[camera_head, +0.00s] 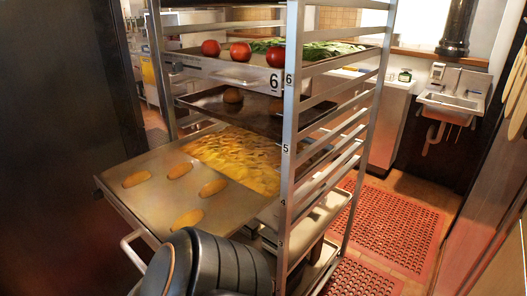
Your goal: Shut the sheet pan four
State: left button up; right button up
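The sheet pan four (155,203) sticks far out of the rack (292,120) toward the lower left. Its outer part holds several orange-brown oval pieces, and its inner part is covered with yellow slices. Its inner end is still in the rack, near the post label 4. A dark rounded body (205,265), which looks like part of my arm, is at the bottom centre and hides the pan's near corner. I cannot see fingertips of either gripper.
Above are a dark pan (210,101) at level 5 and a pan (190,61) with tomatoes and greens at level 6, both in the rack. A grey bar handle (130,247) is below the pan. A red mat (400,225) and sink (450,103) are right.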

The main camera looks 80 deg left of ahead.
aim_at(248, 160)
jog(key=u, duration=2.9)
